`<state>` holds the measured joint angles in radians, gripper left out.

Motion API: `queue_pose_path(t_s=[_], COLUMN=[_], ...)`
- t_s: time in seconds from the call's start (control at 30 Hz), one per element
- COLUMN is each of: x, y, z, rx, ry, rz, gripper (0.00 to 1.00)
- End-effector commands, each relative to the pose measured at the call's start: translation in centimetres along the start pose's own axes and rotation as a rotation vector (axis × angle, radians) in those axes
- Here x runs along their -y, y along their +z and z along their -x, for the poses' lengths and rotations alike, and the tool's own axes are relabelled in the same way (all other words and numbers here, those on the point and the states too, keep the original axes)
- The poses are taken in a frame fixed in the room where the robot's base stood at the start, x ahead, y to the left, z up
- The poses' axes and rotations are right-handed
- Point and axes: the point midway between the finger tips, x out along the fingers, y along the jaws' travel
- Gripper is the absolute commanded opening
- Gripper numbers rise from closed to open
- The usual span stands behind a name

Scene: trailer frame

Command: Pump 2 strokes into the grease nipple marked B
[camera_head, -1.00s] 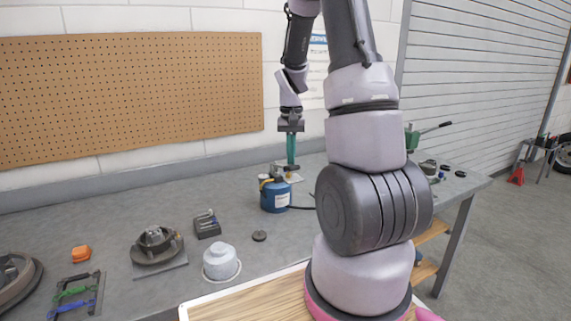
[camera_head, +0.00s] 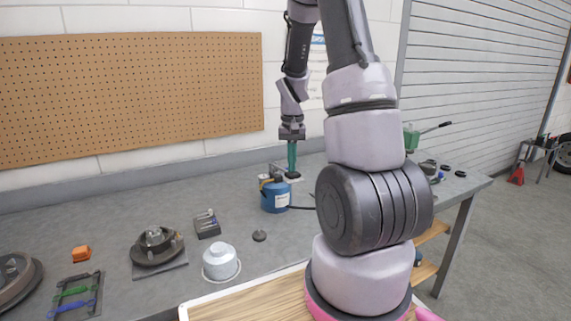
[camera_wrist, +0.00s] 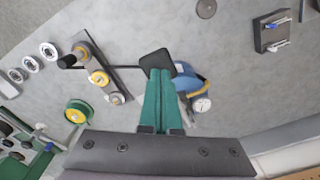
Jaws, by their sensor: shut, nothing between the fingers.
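My gripper (camera_head: 292,171) has long green fingers that are shut together with nothing between them. It points down above the back of the bench, behind a blue canister (camera_head: 275,197) with a white label. In the wrist view the fingertips (camera_wrist: 160,74) are over a black square pad (camera_wrist: 157,63), touching or nearly touching it. The blue canister (camera_wrist: 193,80) shows there just right of the fingers, with a round white-faced part. A dark hose (camera_head: 302,208) leaves the canister to the right. I cannot make out any nipple or letter B.
A grey bar with yellow discs (camera_wrist: 98,77) and a green-and-yellow wheel (camera_wrist: 77,112) are left of the fingers in the wrist view. A light grey domed part (camera_head: 221,262) and a dark round fixture (camera_head: 157,244) stand on the bench front. The bench's left rear is clear.

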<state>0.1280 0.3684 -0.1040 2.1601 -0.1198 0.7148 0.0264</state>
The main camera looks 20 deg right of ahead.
Motion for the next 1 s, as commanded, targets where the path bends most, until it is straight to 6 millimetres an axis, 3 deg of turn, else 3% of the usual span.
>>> queue_pose_path(t_s=[0.47,1.0], x=[-0.1,-0.1], y=[0.3,0.3], z=[-2.3,-3.0], rx=[0.002,0.003], ry=[0.001,0.000], rz=[0.000,0.000], gripper=[0.00,0.00])
